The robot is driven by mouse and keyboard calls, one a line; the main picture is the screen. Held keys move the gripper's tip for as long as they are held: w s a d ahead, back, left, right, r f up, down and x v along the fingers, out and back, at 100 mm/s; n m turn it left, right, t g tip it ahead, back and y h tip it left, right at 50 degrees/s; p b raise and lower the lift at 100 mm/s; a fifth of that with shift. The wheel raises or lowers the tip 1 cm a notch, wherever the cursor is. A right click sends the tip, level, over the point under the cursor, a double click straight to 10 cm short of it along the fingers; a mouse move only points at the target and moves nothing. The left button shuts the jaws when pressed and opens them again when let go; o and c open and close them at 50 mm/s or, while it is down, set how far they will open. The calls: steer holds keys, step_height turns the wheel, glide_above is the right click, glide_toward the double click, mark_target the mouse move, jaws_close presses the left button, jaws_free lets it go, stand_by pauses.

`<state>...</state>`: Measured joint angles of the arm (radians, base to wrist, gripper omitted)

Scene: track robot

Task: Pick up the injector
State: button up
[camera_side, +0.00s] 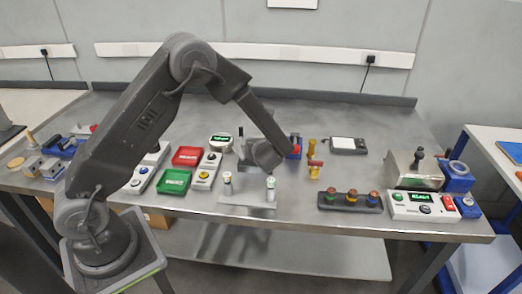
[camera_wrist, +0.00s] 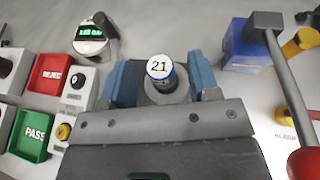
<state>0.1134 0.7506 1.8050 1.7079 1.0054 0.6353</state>
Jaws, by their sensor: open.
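The likely injector (camera_wrist: 160,70), an upright piece with a round white top marked "21" and a blue rim, shows in the wrist view. My gripper (camera_wrist: 160,82) is open, with one blue finger on each side of it. I cannot tell whether the fingers touch it. Its lower part is hidden by my gripper body. In the side view my gripper (camera_side: 263,155) is low over the middle of the bench, and it hides what is between its fingers.
Red (camera_side: 187,156) and green (camera_side: 174,181) trays and a button box (camera_side: 206,171) lie left. A blue box (camera_wrist: 240,45) with a red-knobbed lever (camera_wrist: 304,163) stands close on the right. Two small cylinders (camera_side: 227,183) (camera_side: 270,188) stand in front.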

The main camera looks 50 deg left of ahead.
steer(key=shift+x, duration=1.6)
steer(key=shift+d, duration=0.1)
steer(key=shift+c, duration=0.2)
jaws_close()
